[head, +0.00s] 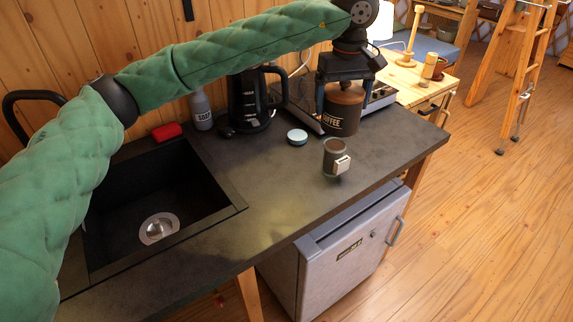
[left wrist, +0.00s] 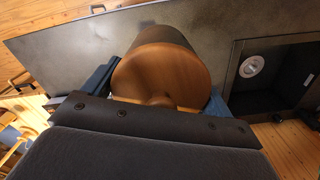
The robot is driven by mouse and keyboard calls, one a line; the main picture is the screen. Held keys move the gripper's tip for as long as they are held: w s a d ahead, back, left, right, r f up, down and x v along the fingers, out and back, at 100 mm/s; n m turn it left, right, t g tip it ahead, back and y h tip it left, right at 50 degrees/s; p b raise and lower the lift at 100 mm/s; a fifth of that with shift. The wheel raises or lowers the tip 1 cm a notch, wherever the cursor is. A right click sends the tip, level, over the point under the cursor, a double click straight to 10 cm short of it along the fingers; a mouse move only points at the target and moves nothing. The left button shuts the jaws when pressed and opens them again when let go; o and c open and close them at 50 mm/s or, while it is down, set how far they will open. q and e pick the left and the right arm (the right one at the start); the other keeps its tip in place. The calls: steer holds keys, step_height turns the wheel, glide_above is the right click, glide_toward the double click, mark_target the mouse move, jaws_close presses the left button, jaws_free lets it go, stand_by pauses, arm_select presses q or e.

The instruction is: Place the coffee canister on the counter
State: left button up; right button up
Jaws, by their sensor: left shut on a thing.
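The coffee canister (head: 341,112) is dark brown with a "COFFEE" label and a wooden lid. My left gripper (head: 342,98) comes down from above and is shut on it, one blue finger on each side. In the left wrist view the canister's round lid (left wrist: 160,75) sits between the blue fingers of my left gripper (left wrist: 162,90). The canister looks upright at the far right part of the dark counter (head: 265,195). I cannot tell whether its base touches the counter. My right gripper is not in view.
A grey mug (head: 334,154) stands in front of the canister, and a small round tin (head: 297,137) is to its left. A black kettle (head: 250,100), a grey bottle (head: 201,110), a red sponge (head: 167,132) and a sink (head: 150,195) are further left. The counter's front middle is clear.

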arm_select(q)
steer(key=s+a+f+m+b, duration=0.2)
steer(key=s+f, duration=0.3)
steer(key=f, duration=0.4)
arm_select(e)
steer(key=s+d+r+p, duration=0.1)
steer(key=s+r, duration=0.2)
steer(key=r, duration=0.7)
arm_select(q)
steer(key=w+a+f+p, duration=0.2)
steer(key=a+f, duration=0.1)
steer(key=w+a+f+p, duration=0.2)
steer(key=a+f, duration=0.1)
steer(key=f, duration=0.1)
steer(key=w+a+f+p, duration=0.1)
steer(key=w+a+f, duration=0.1)
steer(key=a+f, duration=0.1)
steer(key=shift+w+a+f+p, duration=0.15)
steer(key=shift+w+f+p, duration=0.25)
steer(key=shift+f, duration=0.2)
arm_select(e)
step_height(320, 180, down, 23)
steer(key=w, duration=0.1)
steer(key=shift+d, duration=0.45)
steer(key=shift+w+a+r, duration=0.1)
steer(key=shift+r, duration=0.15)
